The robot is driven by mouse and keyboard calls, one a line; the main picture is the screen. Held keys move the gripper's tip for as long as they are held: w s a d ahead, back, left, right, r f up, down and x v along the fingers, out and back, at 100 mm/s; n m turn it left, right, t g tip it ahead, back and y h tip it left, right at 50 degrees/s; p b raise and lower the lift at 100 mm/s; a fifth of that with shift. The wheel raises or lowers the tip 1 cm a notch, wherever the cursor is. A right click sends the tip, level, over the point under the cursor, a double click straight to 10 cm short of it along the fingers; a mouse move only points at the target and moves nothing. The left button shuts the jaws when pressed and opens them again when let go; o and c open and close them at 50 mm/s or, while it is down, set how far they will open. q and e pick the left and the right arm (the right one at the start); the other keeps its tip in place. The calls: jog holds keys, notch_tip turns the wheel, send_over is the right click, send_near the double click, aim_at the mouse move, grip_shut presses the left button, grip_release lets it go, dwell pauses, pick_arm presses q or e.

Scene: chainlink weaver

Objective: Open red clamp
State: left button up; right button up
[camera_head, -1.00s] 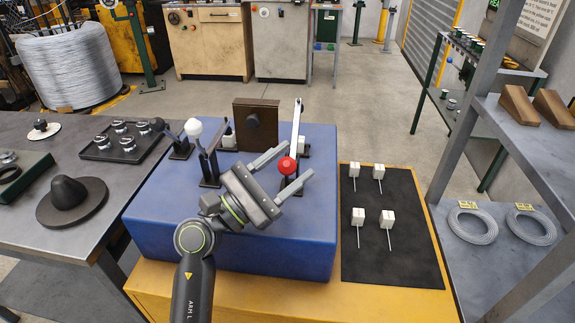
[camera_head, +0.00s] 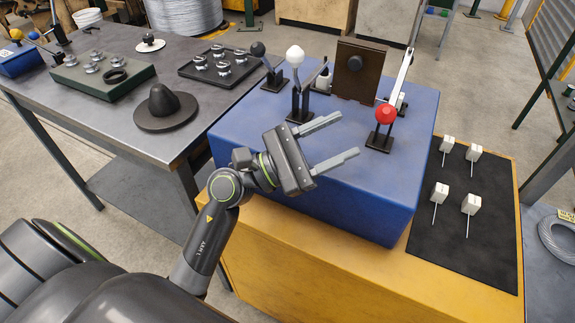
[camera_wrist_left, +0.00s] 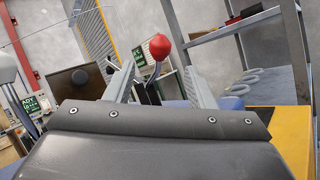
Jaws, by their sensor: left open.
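The red clamp's round knob (camera_head: 386,113) sits above a black bracket (camera_head: 380,141) on the blue block (camera_head: 372,205), in front of a pale bar that slants up. My left gripper (camera_head: 349,136) is open and empty, left of the red knob, with its fingers pointing toward it and a gap between. In the left wrist view the red knob (camera_wrist_left: 160,47) shows beyond the two spread fingers (camera_wrist_left: 160,82), in line with the space between them. My right gripper is not in view.
A white-knobbed clamp (camera_head: 295,56) and a black-knobbed one (camera_head: 258,49) stand left of the brown plate (camera_head: 347,85). A black mat (camera_head: 455,245) with several white pieces lies right of the block. The grey table (camera_head: 130,60) at left holds trays and a black cone.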

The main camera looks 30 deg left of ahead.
pick_arm(q)
jog(key=b+v, duration=0.4)
jog(key=v, duration=0.4)
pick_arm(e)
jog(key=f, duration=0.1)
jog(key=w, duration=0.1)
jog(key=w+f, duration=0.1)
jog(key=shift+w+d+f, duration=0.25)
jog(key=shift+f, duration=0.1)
pick_arm(q)
jog(key=shift+s+a, duration=0.1)
